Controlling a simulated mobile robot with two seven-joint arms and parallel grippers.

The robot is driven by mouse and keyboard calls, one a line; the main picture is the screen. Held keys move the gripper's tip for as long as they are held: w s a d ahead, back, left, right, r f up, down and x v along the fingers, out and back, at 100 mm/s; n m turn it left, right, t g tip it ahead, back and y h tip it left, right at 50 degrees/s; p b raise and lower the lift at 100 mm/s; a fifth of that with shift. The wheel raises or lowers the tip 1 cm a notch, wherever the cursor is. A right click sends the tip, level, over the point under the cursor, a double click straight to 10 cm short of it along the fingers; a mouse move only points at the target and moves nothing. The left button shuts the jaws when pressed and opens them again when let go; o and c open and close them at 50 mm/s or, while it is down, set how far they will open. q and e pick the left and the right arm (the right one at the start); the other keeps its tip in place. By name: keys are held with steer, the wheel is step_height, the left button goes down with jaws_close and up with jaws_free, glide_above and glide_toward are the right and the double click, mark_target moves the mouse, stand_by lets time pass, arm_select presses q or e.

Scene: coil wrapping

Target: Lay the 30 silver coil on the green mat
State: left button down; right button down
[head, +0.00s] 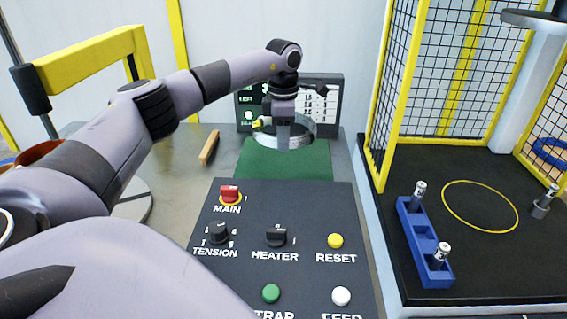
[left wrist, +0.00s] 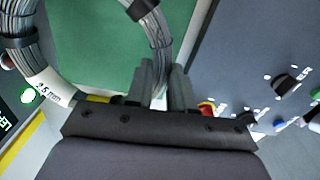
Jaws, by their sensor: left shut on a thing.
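A silver coil (head: 318,129) hangs in my left gripper (head: 284,143), over the far part of the green mat (head: 281,168). In the left wrist view the gripper (left wrist: 166,92) is shut on the coil's grey strands (left wrist: 158,30). The coil has dark bands and a white tag (left wrist: 48,90) that seems to read 2.5 mm. The mat (left wrist: 90,42) shows behind the coil in that view. The gripper hides part of the coil in the head view, and I cannot tell whether the coil touches the mat. My right gripper is not in view.
A control panel (head: 310,222) with knobs and buttons stands in front of the mat. A display board (head: 325,100) stands behind it. A wooden-handled tool (head: 209,147) lies to the left. A yellow-framed cage (head: 390,95), a blue holder (head: 410,220) and a blue coil (head: 546,152) are at the right.

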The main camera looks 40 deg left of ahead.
mark_target(283, 174)
arm_select(q)
step_height(283, 174, down, 8)
steer(key=shift+w+r, duration=0.1)
steer(key=shift+r, duration=0.1)
stand_by(0.3)
steer(key=c, duration=1)
jaws_free()
steer(key=shift+f, duration=0.1)
step_height(283, 174, up, 12)
steer(key=shift+r, duration=0.1)
steer(key=shift+d, duration=0.15)
